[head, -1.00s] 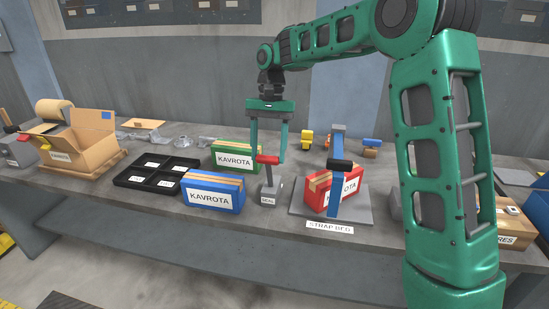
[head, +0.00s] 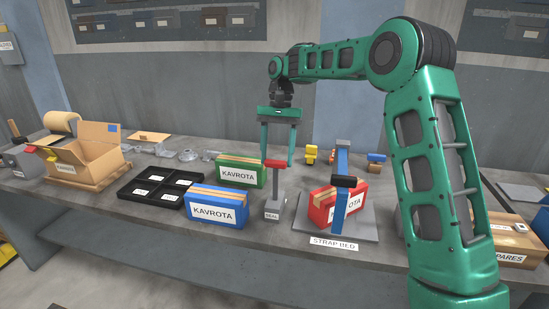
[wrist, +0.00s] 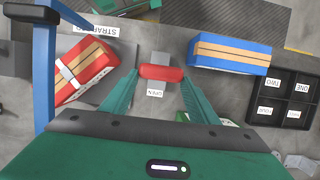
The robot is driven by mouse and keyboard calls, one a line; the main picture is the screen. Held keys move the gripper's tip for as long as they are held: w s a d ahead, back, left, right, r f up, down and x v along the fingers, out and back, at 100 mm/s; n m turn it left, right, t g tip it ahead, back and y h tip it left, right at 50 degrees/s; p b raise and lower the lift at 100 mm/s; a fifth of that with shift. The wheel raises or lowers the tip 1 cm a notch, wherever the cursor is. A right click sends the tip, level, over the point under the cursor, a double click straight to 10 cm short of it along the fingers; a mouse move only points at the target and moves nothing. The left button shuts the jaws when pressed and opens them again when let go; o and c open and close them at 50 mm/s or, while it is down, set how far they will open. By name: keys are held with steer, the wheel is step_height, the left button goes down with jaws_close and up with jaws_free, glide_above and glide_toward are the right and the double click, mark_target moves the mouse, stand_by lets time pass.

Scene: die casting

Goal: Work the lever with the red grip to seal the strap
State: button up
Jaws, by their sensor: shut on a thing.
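The lever's red grip (head: 276,163) stands on a grey stem above a small base with a SEAL label (head: 272,215). My gripper (head: 277,160) is shut on the red grip, one finger at each end. The grip also shows between the fingers in the wrist view (wrist: 161,72), with an OPEN label (wrist: 155,93) beside it. To the right, the red box (head: 322,208) sits on the grey strap bed (head: 372,231). Whether the strap is sealed cannot be told.
A blue box (head: 217,212) and a green box (head: 241,171) stand left of the lever, with a black tray (head: 150,202) beyond. An open carton (head: 85,160) is at far left. A tall blue post (wrist: 44,75) stands near the red box.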

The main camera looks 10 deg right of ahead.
steer(key=shift+w, duration=0.3)
steer(key=o, duration=1.5)
steer(key=shift+w+f, duration=0.1)
steer(key=shift+c, duration=0.2)
steer(key=shift+o, duration=0.2)
steer(key=v, duration=1)
steer(key=shift+r, duration=0.4)
